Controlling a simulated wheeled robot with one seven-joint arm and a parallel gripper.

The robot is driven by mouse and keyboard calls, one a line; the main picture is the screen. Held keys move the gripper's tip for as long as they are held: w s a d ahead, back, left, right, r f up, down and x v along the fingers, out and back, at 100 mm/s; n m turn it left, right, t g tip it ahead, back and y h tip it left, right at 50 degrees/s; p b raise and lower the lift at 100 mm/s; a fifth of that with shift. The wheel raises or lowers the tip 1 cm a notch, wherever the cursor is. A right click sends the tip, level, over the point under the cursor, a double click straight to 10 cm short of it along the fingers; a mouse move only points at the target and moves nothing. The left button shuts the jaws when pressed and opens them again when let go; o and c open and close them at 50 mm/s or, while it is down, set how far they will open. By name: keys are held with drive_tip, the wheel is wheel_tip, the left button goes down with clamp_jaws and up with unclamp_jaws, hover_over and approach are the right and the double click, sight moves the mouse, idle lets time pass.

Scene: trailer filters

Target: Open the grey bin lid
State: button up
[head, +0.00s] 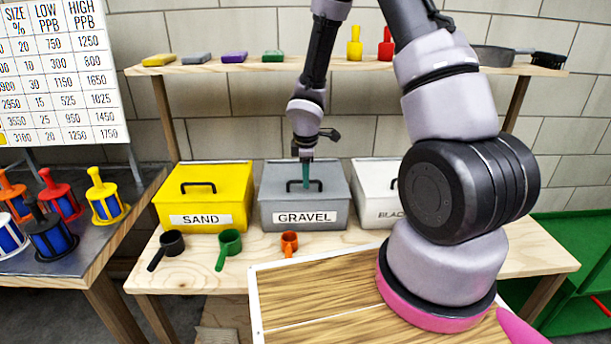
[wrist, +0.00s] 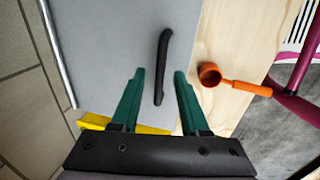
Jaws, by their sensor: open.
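The grey bin (head: 304,215) stands in the middle of the wooden bench, with a "GRAVEL" label on its front. Its grey lid (head: 275,177) is closed and has a black handle (head: 292,187) on top. My gripper (head: 306,184) is over the lid at the handle, pointing down. In the wrist view the two green fingers (wrist: 157,75) are apart, with the black handle (wrist: 162,68) between their tips. The lid (wrist: 100,50) fills much of that view. I cannot tell whether a finger touches the handle or lid.
A yellow "SAND" bin (head: 203,205) stands left of the grey bin. A white bin (head: 370,205) stands to the right, partly hidden by my arm. Black, green (head: 229,245) and orange (head: 289,244) scoops lie in front. A shelf (head: 330,65) with small items runs above.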

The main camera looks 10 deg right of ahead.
clamp_jaws()
idle(1.4)
